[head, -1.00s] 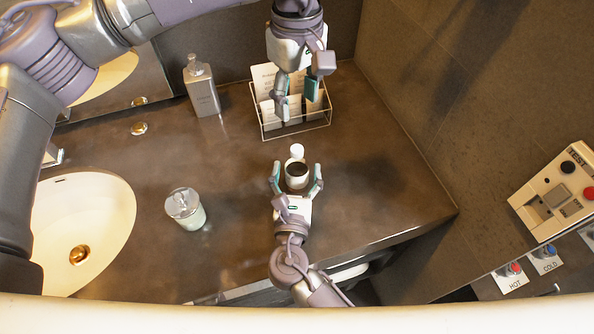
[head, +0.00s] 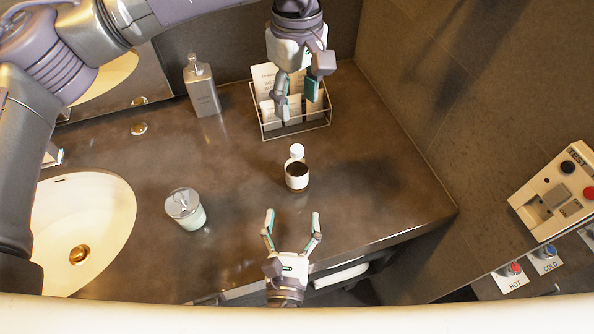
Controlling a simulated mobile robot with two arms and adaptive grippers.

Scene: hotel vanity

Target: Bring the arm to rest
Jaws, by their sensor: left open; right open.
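My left gripper (head: 297,97) is the higher one. Its arm comes in from the left, and its open fingers point down over the wire rack (head: 298,129) at the back of the counter. I cannot tell whether the fingers touch the cards in the rack. My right gripper (head: 292,215) is open and empty near the counter's front edge. A small white round-topped item (head: 297,151) is directly behind the cup.
A grey pump bottle (head: 203,92) stands left of the rack. A lidded glass jar (head: 186,210) stands between the sink (head: 95,215) and the cup. A panel with buttons (head: 557,192) is at the far right. The counter (head: 385,200) right of the cup is clear.

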